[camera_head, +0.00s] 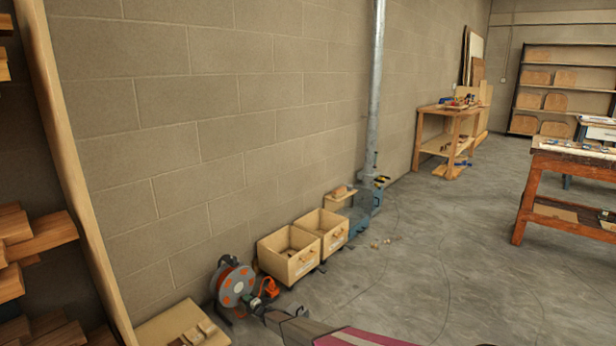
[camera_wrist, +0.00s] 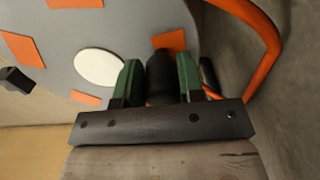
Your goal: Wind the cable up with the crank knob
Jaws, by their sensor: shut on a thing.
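In the head view my gripper (camera_head: 256,306) reaches the reel's lower right side. The knob's far end is hidden.
A loose orange piece (camera_head: 269,288) lies right of the reel. Two wooden bins (camera_head: 290,268) stand beyond it along the wall. A low wooden box (camera_head: 170,325) is at the near left. Open concrete floor (camera_head: 410,270) lies to the right.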

